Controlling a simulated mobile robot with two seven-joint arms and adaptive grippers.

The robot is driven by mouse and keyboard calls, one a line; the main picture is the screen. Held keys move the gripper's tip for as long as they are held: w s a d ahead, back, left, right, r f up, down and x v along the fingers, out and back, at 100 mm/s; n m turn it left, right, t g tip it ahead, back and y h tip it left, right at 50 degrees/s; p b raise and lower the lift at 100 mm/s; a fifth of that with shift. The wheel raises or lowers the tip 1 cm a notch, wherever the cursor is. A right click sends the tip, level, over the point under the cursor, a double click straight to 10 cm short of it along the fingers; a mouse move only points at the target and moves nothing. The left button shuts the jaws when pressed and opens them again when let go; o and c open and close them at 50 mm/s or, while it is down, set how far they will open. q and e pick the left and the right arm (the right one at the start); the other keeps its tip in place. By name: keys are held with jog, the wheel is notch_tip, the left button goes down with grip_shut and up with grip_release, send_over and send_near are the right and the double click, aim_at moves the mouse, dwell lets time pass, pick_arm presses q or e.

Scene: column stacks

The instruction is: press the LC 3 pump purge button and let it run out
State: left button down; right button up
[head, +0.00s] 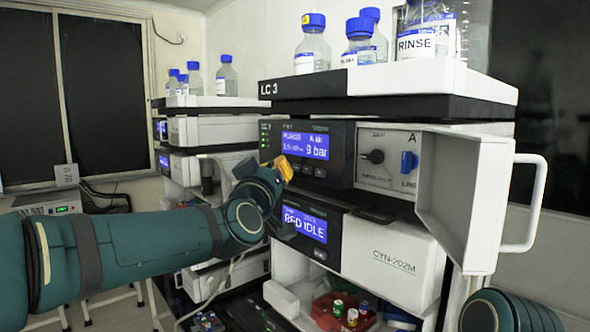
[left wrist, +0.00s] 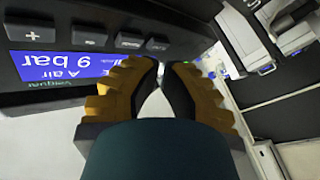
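The LC 3 stack (head: 300,90) stands in the middle of the head view. Its pump module has a lit blue display (head: 305,145) reading "A air" and "9 bar"; the smaller line is hard to read. The display also shows upside down in the left wrist view (left wrist: 58,68). A row of dark buttons (left wrist: 90,40) lies along the display, one marked "+"; which is the purge button I cannot tell. Contact with a button is not visible. My right gripper is out of view.
A black knob (head: 373,157) and blue knob (head: 408,162) sit right of the display. An open white door (head: 462,200) with a handle juts out at the right. Bottles (head: 313,45) stand on top. A lower module (head: 305,224) reads "IDLE". Another stack (head: 215,130) stands behind left.

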pick_arm(q)
jog(key=shift+s+a+b, duration=0.75)
jog(key=shift+a+b, duration=0.05)
jog(key=shift+a, duration=0.25)
jog(key=shift+s+a+b, duration=0.7)
jog(key=shift+a+b, duration=0.1)
jog(key=shift+a, duration=0.2)
notch_tip(320, 180, down, 43)
jog(key=w+a+g+y+b, duration=0.1)
jog(key=a+g+y+b, duration=0.15)
jog(key=g, duration=0.55)
jog(key=s+a+f+g, duration=0.1)
jog(key=s+f+g, duration=0.2)
jog(key=s+f, duration=0.6)
jog(key=s+a+f+g+b, duration=0.1)
jog(key=s+a+f+g, duration=0.1)
jog(key=s+f, duration=0.6)
jog(key=s+a+f+g+b, duration=0.1)
jog(key=s+f+g, duration=0.3)
jog(key=s+f, duration=0.5)
notch_tip(320, 180, down, 4)
jog(key=shift+s+a+f+g, duration=0.25)
jog(key=shift+s+a+g, duration=0.05)
jog(key=shift+a, duration=0.25)
